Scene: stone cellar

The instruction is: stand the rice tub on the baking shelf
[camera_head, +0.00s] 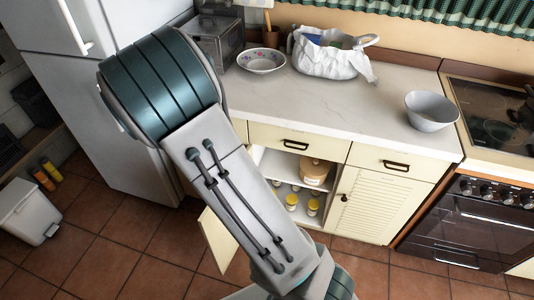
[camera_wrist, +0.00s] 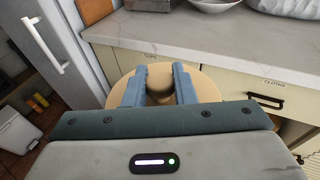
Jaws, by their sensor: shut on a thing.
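My gripper (camera_wrist: 159,70) is shut on the knob of a round, tan-lidded tub (camera_wrist: 207,88), seen from above in the wrist view. I take it as the rice tub; its side and any label are hidden. It is held in front of the counter. In the head view my arm hides the gripper and the held tub. The open cupboard under the counter has a white shelf (camera_head: 279,163), which may be the baking shelf; its label cannot be read. Another tan-lidded tub (camera_head: 316,171) with a pale label stands inside the cupboard.
Small yellow-topped jars (camera_head: 312,207) stand low in the cupboard. Its open door (camera_head: 215,240) sticks out at the left. A louvred door (camera_head: 372,205) closes the right side. A bowl (camera_head: 432,111) and a white bag (camera_head: 330,55) are on the counter (camera_head: 330,105). An oven (camera_head: 460,235) is at right.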

